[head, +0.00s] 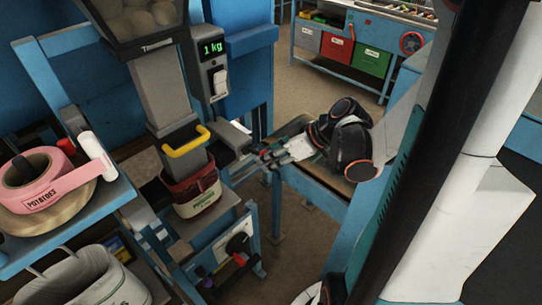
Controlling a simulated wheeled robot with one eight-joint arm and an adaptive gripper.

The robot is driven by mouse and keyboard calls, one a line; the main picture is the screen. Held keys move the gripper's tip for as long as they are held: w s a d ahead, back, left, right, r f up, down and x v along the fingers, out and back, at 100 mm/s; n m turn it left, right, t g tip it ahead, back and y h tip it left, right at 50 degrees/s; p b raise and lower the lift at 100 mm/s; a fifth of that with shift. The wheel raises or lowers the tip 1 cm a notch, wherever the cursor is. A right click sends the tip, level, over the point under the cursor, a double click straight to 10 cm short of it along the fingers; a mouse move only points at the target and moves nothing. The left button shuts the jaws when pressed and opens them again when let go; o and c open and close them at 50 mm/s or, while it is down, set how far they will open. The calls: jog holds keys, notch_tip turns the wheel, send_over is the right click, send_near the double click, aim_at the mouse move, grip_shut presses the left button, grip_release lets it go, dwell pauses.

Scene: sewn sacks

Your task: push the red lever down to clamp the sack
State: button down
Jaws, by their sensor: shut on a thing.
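The sack (197,201), cream below with a dark red upper part, hangs upright under the grey filling spout (165,108). Its mouth is around the spout's lower end. My gripper (247,166) reaches in from the right, beside the spout and just right of the sack. Its fingers are closed at the clamp, and a little red shows between them. This looks like the red lever, mostly hidden by the fingers; its exact angle cannot be told. A yellow handle (187,141) crosses the front of the spout.
A scale display (211,48) reads 1 kg. A pink tape roll (38,182) sits on the blue shelf at left, above a pale sack (82,278). A blue bench (320,187) stands under my wrist. Crates, one of them green (371,61), stand at the back.

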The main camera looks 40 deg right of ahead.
jog(key=shift+s+f, duration=0.15)
jog(key=shift+s, duration=0.05)
jog(key=c, duration=1.2)
grip_release()
jog(key=shift+w, duration=0.1)
